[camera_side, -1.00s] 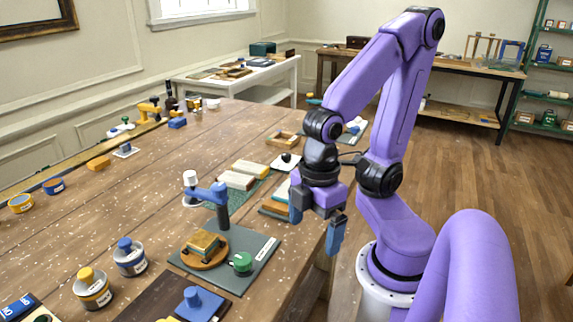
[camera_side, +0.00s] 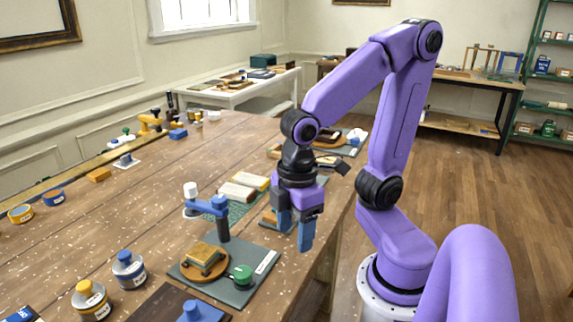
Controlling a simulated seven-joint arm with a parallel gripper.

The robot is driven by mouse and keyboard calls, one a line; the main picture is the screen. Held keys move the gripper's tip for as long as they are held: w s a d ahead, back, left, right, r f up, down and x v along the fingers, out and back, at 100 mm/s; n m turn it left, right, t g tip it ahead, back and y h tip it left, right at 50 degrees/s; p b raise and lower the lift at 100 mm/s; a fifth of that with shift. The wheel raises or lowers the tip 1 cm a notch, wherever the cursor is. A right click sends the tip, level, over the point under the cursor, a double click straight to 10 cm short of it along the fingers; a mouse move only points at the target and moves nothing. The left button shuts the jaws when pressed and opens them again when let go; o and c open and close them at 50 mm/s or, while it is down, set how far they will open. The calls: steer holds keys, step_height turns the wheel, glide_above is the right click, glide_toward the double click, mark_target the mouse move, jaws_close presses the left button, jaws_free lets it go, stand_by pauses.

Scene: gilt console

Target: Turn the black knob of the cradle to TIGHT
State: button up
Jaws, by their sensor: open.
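My gripper (camera_side: 295,229) hangs over the right edge of the table, pointing down. Its two blue fingers are apart with nothing between them. I cannot pick out a black knob now; my wrist covers the place where a small black-topped white piece showed earlier. The nearest fixture is a grey board (camera_side: 226,297) with a blue arm on a dark post (camera_side: 222,228), a round wooden piece holding a yellow block (camera_side: 203,256), and a green knob (camera_side: 242,274). My gripper is above and to the right of it. The board's white label is too small to read.
Pale and yellow blocks (camera_side: 238,191) lie on a green mat left of my gripper. Lidded jars (camera_side: 128,268) stand at the front left. Another board with a white round piece (camera_side: 356,135) is behind my wrist.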

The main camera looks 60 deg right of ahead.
steer(key=w+d+r+m, duration=0.25)
steer(key=w+d, duration=0.35)
steer(key=w, duration=0.3)
steer(key=w+d+r+m, duration=0.1)
steer(key=w+d+r, duration=0.2)
steer(key=w+d, duration=0.5)
steer(key=w+d+r+m, duration=0.1)
steer(key=w+d+r, duration=0.1)
steer(key=d, duration=0.9)
steer(key=w+d+r+m, duration=0.1)
steer(key=d+m, duration=0.1)
steer(key=d, duration=1)
steer(key=shift+n, duration=0.25)
step_height(320, 180, down, 17)
steer(key=c, duration=1)
steer(key=shift+c, duration=0.2)
